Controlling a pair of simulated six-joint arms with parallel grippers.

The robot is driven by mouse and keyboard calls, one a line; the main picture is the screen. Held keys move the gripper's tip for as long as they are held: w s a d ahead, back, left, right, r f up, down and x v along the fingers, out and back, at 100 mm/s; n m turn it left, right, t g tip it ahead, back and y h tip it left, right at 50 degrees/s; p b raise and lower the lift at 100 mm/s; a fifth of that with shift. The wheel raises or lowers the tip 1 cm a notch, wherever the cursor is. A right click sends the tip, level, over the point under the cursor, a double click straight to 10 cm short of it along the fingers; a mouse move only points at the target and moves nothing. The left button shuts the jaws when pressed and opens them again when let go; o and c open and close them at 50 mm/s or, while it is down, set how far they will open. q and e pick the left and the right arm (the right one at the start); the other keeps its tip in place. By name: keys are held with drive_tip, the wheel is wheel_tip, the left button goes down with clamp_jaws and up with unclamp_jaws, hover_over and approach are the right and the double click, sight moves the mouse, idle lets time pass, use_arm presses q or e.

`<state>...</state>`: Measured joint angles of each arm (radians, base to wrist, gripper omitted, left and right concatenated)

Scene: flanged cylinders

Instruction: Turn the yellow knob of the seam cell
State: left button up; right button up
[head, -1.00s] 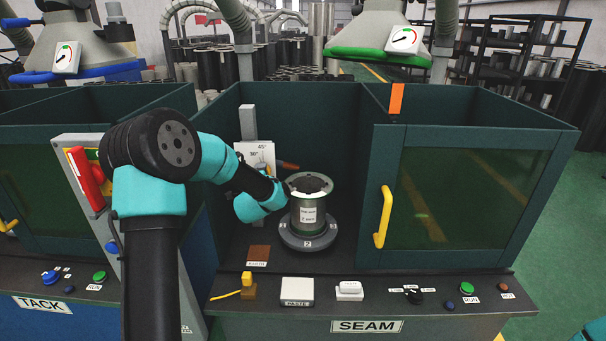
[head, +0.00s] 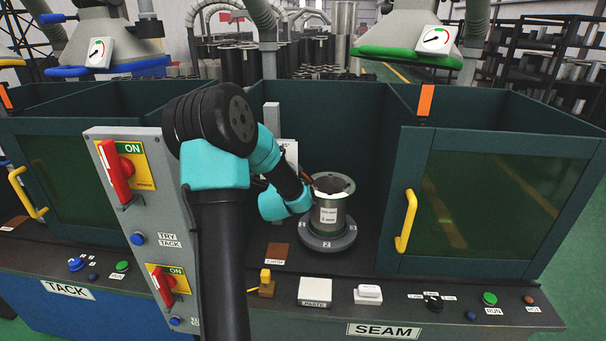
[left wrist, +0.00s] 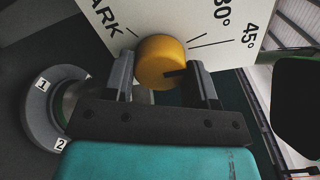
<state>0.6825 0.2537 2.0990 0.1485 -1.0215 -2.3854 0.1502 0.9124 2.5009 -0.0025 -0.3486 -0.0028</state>
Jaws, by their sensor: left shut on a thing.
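The yellow knob (left wrist: 160,62) is on a white dial plate (left wrist: 205,22) marked PARK, 30° and 45° in the left wrist view. My left gripper (left wrist: 161,70) has one finger on each side of the knob and is shut on it. A dark pointer mark shows on the knob's lower right side. In the head view the plate (head: 291,153) is partly seen at the back of the seam cell (head: 383,330), and my left arm hides the knob. My right gripper is not in view.
A glazed door with a yellow handle (head: 406,222) is to the right. A grey panel with red switches (head: 117,172) stands left of my arm.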

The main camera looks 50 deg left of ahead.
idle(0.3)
use_arm(q)
drive_tip(key=o, duration=1.3)
drive_tip(key=v, duration=1.7)
drive_tip(key=shift+d, duration=0.15)
drive_tip(key=shift+s+r, duration=0.1)
